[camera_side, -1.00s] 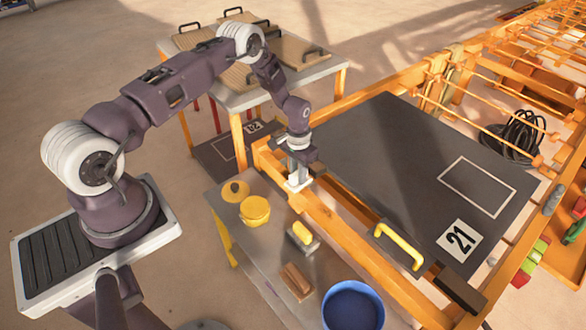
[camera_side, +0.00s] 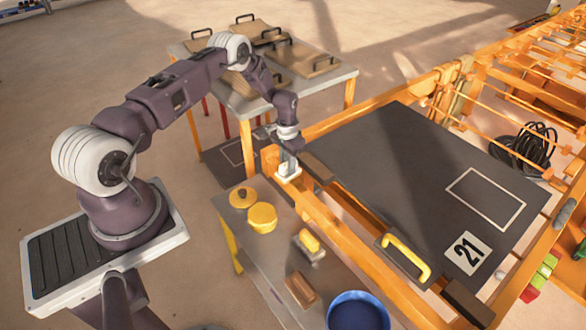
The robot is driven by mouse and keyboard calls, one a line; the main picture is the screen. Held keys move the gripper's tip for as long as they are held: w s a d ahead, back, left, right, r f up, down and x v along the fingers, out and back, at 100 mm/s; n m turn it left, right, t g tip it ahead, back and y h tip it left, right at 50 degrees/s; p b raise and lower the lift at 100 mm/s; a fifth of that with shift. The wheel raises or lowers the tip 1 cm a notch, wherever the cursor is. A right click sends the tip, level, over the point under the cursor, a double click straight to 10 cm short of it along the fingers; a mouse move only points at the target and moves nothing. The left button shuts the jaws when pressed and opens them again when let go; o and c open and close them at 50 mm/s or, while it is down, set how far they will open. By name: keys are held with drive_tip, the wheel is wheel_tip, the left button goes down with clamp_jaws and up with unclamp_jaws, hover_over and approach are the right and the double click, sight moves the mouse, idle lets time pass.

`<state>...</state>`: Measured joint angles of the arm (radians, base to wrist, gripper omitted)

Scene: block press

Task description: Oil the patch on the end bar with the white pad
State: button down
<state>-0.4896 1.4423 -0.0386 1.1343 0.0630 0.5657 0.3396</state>
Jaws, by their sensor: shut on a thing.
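My gripper (camera_side: 288,157) points down at the far left corner of the orange frame. It is shut on the white pad (camera_side: 288,170), which shows as a pale block under the fingers. The pad is at the far end of the orange end bar (camera_side: 352,247), the frame's near-left bar. It looks low on the bar or touching it; I cannot tell which. The patch cannot be made out, and the pad and gripper hide part of the bar's far end.
A dark plate marked 21 (camera_side: 390,165) with a yellow handle (camera_side: 404,258) lies in the frame. The grey side table (camera_side: 255,262) holds a yellow pot (camera_side: 262,217), a yellow-handled tool (camera_side: 310,244), a brown block (camera_side: 301,289) and a blue bucket (camera_side: 358,312).

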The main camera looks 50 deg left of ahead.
drive_tip(key=shift+a, duration=0.85)
wheel_tip(320, 180, up, 8)
drive_tip(key=shift+d, duration=0.15)
